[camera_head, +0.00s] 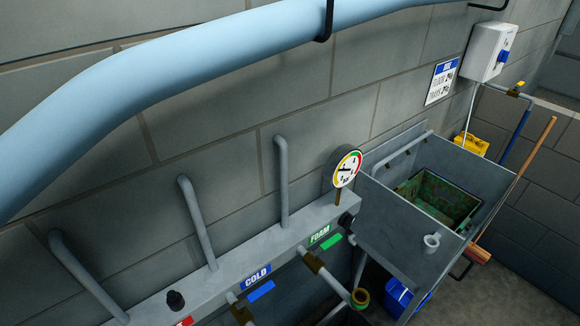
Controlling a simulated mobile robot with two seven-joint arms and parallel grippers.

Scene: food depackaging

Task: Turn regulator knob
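A grey manifold (222,262) runs along the wall with several upright pipes and labels reading "COLD" and "FOAM". A round dial gauge (347,169) with a white face and coloured bands stands on a short stem at its right end. A small black knob (346,220) sits just below the gauge. Another black knob (175,300) sits on the manifold at the lower left, near a red label. I cannot tell from the picture which is the regulator knob. Neither of my grippers is in view.
A grey metal sink (389,222) with a green crate (437,201) inside stands right of the manifold. A thick light-blue pipe (190,67) crosses the upper left. A wooden handle (519,176) leans by the sink. A blue item (398,297) is beneath it.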

